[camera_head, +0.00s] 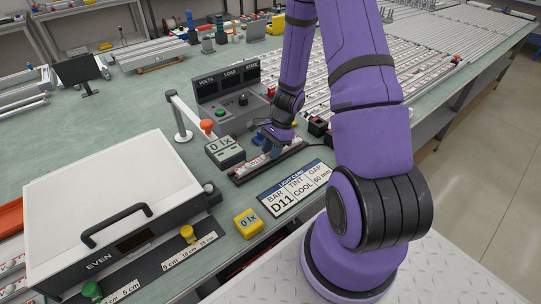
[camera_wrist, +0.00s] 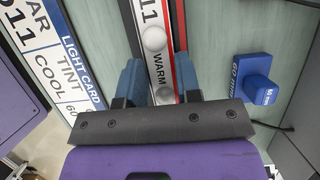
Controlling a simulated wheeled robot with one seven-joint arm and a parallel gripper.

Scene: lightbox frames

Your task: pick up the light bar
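The light bar (camera_head: 256,162) is a white strip with round bulbs, lying in a dark holder (camera_head: 238,180) on the green bench. In the wrist view the bar (camera_wrist: 151,17) shows "11" and "WARM", with a red line along its right side. My gripper (camera_head: 270,145) is down over the bar. In the wrist view its two blue fingers (camera_wrist: 159,72) stand one on each side of the bar and look open; whether they touch it is unclear. The light card (camera_head: 296,190) beside it reads bar D11, tint cool, gap 60 mm.
A blue 60 mm block (camera_wrist: 256,80) stands to the right in the wrist view. A "0 lx" display (camera_head: 225,151), a grey control box (camera_head: 238,97) and a yellow "0 lx" block (camera_head: 248,222) stand near the bar. A large white box (camera_head: 110,195) fills the left front.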

